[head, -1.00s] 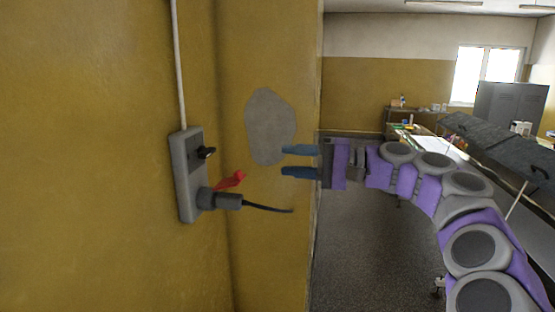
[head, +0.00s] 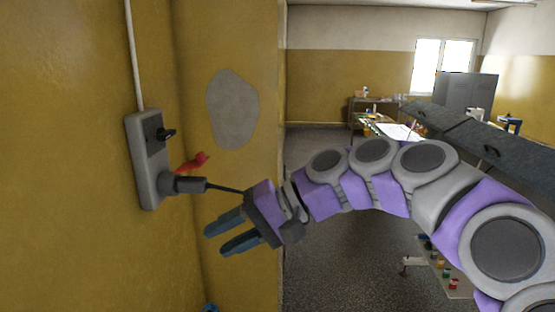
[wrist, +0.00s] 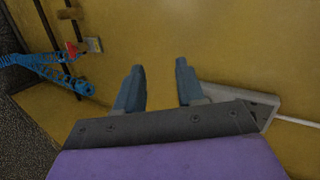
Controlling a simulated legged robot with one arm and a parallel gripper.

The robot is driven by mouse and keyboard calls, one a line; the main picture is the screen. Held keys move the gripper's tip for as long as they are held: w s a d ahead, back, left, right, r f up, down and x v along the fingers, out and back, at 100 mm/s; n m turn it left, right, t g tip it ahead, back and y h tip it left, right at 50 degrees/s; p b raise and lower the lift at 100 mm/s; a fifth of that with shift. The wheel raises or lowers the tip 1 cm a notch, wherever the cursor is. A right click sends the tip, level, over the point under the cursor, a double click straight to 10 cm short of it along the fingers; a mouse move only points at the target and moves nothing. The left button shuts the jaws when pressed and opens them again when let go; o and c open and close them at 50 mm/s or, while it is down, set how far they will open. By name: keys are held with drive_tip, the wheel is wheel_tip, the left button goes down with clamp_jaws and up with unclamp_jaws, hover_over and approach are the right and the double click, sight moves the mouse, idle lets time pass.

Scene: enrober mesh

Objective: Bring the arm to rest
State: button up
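My gripper (head: 232,232) is in front of the yellow wall in the head view, below and right of the wall socket box. Its two blue fingers are apart with nothing between them, and they point left and slightly down. In the wrist view my gripper (wrist: 160,85) also shows its fingers spread and empty, with bare yellow wall beyond. My purple and grey arm reaches in from the right of the head view.
A grey socket box (head: 145,160) holds a black plug (head: 185,185) with a cable, near a red tag (head: 193,163). A blue coiled hose (wrist: 45,65) hangs at left in the wrist view. Open floor (head: 320,265) lies right of the wall; a dark machine (head: 480,135) stands farther right.

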drive_tip(key=s+d+f+h+b, duration=0.2)
drive_tip(key=s+d+f+h, duration=0.4)
drive_tip(key=s+d+f, duration=0.5)
drive_tip(key=s+d+f+m+h+b, duration=0.1)
drive_tip(key=s+d+f+h+b, duration=0.2)
drive_tip(key=s+d+f+h, duration=0.3)
drive_tip(key=s+d+f, duration=0.2)
drive_tip(key=s+f, duration=0.2)
drive_tip(key=f, duration=0.3)
drive_tip(key=s+d+f, duration=0.3)
drive_tip(key=s+f, duration=0.1)
drive_tip(key=f, duration=0.3)
drive_tip(key=shift+g, duration=0.4)
